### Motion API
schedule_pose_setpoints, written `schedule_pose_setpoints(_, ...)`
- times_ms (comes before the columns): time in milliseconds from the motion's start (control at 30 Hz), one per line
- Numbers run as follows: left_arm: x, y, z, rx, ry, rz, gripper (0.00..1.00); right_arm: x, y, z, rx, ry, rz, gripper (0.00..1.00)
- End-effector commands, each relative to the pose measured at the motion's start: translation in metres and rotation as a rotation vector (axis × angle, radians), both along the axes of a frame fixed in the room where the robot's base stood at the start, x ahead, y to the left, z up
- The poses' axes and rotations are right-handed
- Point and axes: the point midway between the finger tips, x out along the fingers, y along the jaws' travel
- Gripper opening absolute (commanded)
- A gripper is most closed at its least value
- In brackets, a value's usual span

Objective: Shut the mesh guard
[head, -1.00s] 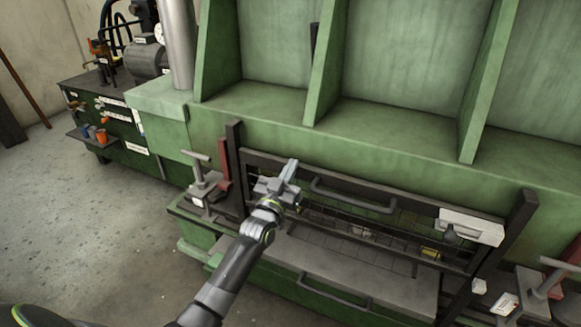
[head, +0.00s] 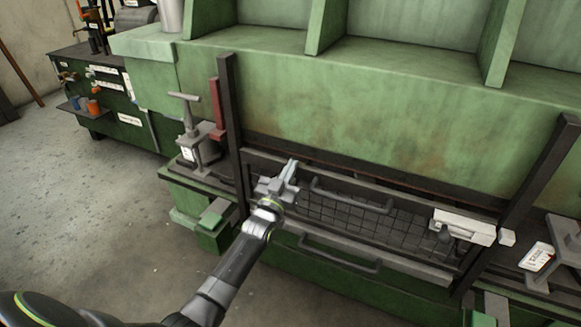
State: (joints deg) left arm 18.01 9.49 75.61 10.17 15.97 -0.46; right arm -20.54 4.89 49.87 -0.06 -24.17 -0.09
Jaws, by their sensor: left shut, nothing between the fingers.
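The mesh guard (head: 330,213) is a dark wire grid in a grey frame, held between two dark upright posts. Its top bar sits well below the post tops. A curved grey handle (head: 352,199) is on its upper part. A pale latch-like box (head: 463,227) with a dark knob is at its right end. My left gripper (head: 291,172) is shut and empty, in front of the top bar's left part, left of the handle. I cannot tell whether it touches the bar. My right gripper is out of view.
The left post (head: 232,120) and right post (head: 540,185) flank the guard. A second grey handle (head: 340,256) lies below the mesh. A grey clamp (head: 189,130) stands left, another bracket (head: 550,255) right. The floor at left is clear.

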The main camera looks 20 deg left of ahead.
Motion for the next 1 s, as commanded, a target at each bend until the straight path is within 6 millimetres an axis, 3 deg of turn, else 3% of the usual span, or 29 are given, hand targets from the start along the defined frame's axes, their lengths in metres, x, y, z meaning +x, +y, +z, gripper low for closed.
schedule_pose_setpoints(100,0.000,0.000,-0.010,0.000,0.005,0.000,0.00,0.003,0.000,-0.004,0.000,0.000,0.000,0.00)
schedule_pose_setpoints(667,0.000,0.000,-0.012,0.000,0.011,0.001,0.00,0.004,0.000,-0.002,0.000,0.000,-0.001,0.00)
schedule_pose_setpoints(833,0.003,0.000,0.004,-0.001,0.008,0.000,0.00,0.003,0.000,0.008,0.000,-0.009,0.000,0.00)
schedule_pose_setpoints(1000,0.008,0.000,0.035,0.000,-0.002,-0.004,0.00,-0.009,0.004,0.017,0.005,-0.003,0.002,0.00)
